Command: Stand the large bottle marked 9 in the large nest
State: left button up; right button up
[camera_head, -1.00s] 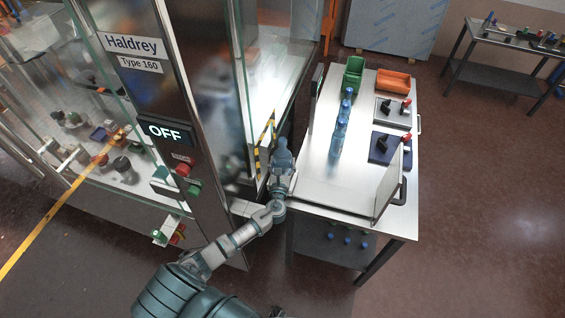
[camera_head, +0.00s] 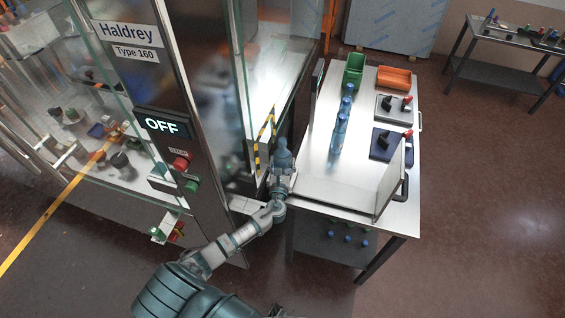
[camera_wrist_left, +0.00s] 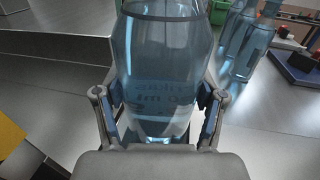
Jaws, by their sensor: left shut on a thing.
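In the left wrist view a large clear blue bottle (camera_wrist_left: 165,60) stands between the fingers of my left gripper (camera_wrist_left: 160,112), which is shut on it. It looks roughly upright; faint lettering shows on it, but I cannot read a 9. In the head view my left gripper (camera_head: 281,160) is at the left edge of the steel table (camera_head: 325,180), beside the glass machine; the held bottle is hard to make out there. Other blue bottles (camera_head: 340,132) stand in a row on the table, and also show in the left wrist view (camera_wrist_left: 240,42). I cannot identify the large nest. My right gripper is out of view.
A green bin (camera_head: 353,70) and an orange bin (camera_head: 394,77) stand at the table's back. A grey fixture (camera_head: 392,108) and a blue fixture (camera_head: 382,147) sit on its right side. An upright panel (camera_head: 390,183) stands at the front right. The machine's display (camera_head: 162,125) reads OFF.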

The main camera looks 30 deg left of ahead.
pick_arm(q)
jog(key=o, duration=1.8)
jog(key=shift+f, duration=0.1)
jog(key=shift+s+d, duration=0.15)
jog(key=shift+s, duration=0.05)
jog(key=v, duration=1.1)
jog(key=shift+s, duration=0.25)
jog(key=shift+s, duration=0.1)
